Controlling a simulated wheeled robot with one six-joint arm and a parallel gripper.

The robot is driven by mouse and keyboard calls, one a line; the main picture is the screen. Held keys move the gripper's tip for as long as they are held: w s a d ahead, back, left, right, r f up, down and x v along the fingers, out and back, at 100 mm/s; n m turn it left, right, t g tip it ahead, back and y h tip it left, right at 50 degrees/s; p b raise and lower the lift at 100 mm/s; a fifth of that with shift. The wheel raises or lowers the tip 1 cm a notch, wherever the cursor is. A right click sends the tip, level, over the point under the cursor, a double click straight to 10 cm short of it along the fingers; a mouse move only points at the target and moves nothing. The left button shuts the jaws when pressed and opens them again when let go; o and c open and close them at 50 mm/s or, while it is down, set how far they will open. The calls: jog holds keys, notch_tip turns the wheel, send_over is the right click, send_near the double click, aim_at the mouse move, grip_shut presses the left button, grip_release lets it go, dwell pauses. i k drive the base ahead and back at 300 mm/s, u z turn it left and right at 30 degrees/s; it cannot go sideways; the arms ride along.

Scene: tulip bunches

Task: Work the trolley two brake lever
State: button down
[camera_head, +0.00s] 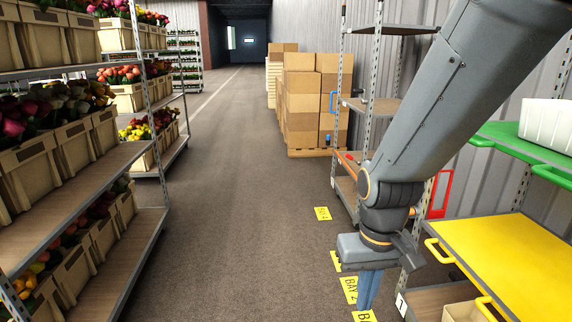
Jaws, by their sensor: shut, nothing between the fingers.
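My gripper (368,300) points down over the floor at the lower centre right, with its blue-grey fingers together and nothing between them. It is left of the near trolley (402,303), which carries a plate marked 1. A farther trolley (337,100) with wooden shelves stands behind my arm. An orange bar with a red part (345,168) shows low on its left side, apart from my gripper; I cannot tell for certain that it is the brake lever. My arm hides much of this trolley's lower right part.
Yellow floor labels, one reading BAY 2 (350,290), lie by my gripper. The near trolley has yellow (500,265) and green (525,145) shelves. Stacked cardboard boxes (300,100) stand behind. Racks of tulip crates (60,150) line the left. The middle aisle is clear.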

aim_at(347, 155)
jog(key=z, duration=0.3)
jog(key=i, duration=2.3)
jog(key=z, duration=0.25)
